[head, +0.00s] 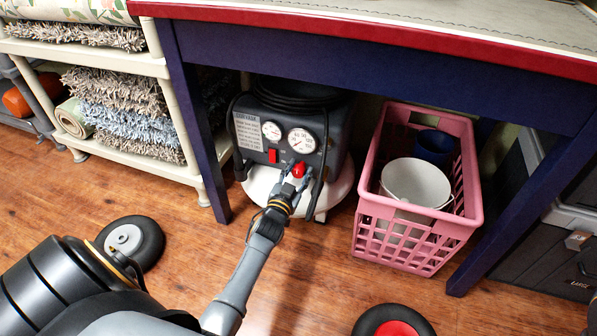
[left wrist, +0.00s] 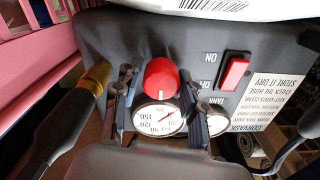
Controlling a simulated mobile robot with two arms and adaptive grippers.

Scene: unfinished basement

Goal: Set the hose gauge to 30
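A dark grey compressor (head: 335,135) stands under the table. Its hose gauge (head: 301,141) is the white dial above the red knob (head: 298,170). In the left wrist view the hose gauge (left wrist: 160,119) appears upside down, partly covered; its needle points to the side opposite the 150, but the exact value is unreadable. The tank gauge (left wrist: 217,123) is beside it, partly behind a finger. My left gripper (head: 295,180) is at the panel with its fingers apart, one on each side of the red knob (left wrist: 161,78). Firm contact cannot be made out. My right gripper is not in view.
A red switch (head: 272,156) sits beside the knob. A pink basket (head: 416,221) with a white pot stands right of the compressor. A blue table leg (head: 200,135) and a shelf of rugs (head: 85,55) are at left. The tabletop overhangs the compressor.

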